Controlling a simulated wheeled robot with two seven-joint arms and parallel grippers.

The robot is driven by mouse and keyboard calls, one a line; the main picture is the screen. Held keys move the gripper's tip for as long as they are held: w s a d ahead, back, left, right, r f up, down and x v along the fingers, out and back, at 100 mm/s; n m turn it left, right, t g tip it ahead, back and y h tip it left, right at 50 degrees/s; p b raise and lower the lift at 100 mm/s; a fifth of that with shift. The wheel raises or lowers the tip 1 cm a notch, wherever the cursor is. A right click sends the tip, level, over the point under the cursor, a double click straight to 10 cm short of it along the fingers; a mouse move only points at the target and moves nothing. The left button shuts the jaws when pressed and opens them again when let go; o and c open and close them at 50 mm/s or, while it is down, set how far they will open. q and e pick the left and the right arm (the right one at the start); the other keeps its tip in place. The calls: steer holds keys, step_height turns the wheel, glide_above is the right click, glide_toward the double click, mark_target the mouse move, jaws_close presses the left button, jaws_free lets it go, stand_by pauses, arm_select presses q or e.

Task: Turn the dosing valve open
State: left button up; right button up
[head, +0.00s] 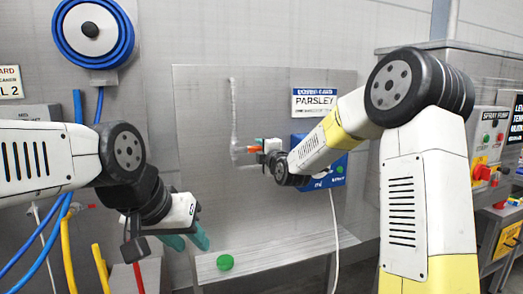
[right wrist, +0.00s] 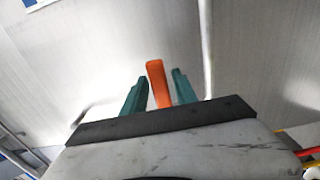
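The dosing valve's orange handle (head: 254,149) sits on a grey pipe (head: 236,120) on the wall panel, below the PARSLEY sign. In the right wrist view the orange handle (right wrist: 158,84) stands between the two teal fingers of my right gripper (right wrist: 158,92). A narrow gap shows on each side, so the fingers look open around it; contact lower down cannot be told. In the head view my right gripper (head: 262,149) is at the handle, its fingers mostly hidden. My left gripper (head: 187,240) hangs low at the left, its teal fingers apart and empty.
A blue box (head: 330,175) is behind my right forearm. A blue hose reel (head: 93,32) and hoses are at the left. A spray pump box (head: 487,135) stands at the right.

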jaws_close()
stand_by(1.2)
